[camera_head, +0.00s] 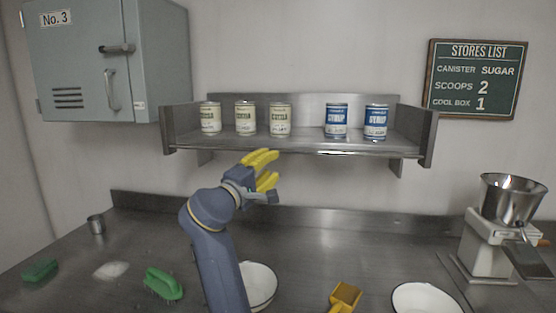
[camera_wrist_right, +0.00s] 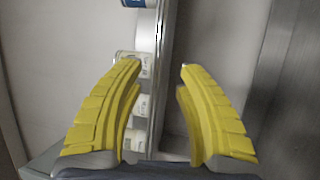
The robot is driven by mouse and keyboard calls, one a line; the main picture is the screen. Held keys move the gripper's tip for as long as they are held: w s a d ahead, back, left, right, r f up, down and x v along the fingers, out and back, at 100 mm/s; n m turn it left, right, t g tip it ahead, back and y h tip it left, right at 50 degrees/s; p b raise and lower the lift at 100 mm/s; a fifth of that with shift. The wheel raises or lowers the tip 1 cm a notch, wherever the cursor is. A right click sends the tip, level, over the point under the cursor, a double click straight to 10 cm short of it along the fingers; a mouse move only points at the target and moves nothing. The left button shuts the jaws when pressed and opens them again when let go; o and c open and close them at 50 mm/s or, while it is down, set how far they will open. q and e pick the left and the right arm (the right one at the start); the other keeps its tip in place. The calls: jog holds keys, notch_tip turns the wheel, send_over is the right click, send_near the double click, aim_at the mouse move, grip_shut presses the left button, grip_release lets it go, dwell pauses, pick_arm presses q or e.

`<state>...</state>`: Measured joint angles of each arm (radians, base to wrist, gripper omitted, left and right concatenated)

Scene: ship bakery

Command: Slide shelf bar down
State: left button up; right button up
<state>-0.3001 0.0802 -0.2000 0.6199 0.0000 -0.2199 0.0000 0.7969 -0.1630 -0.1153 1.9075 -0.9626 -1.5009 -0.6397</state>
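A grey metal wall shelf (camera_head: 300,141) hangs on the back wall, and a thin bright bar (camera_head: 340,153) runs along its front edge. I cannot tell whether this bar is a separate part. My right gripper (camera_head: 268,168) is just below and in front of the shelf's front edge, its yellow fingers pointing right and slightly up. In the right wrist view, my right gripper (camera_wrist_right: 157,68) is open, with the fingers well apart and nothing held. The shelf's front edge (camera_wrist_right: 163,40) shows beyond the fingers, apart from them. My left gripper is not in view.
Cream cans (camera_head: 245,118) and blue-and-white cans (camera_head: 336,121) stand on the shelf. A grey cabinet (camera_head: 90,60) hangs at left. Below, the counter holds a green brush (camera_head: 163,284), a white bowl (camera_head: 262,286), a yellow scoop (camera_head: 345,297) and a grinder (camera_head: 490,240).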

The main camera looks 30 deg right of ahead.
jog(key=shift+v, duration=1.2)
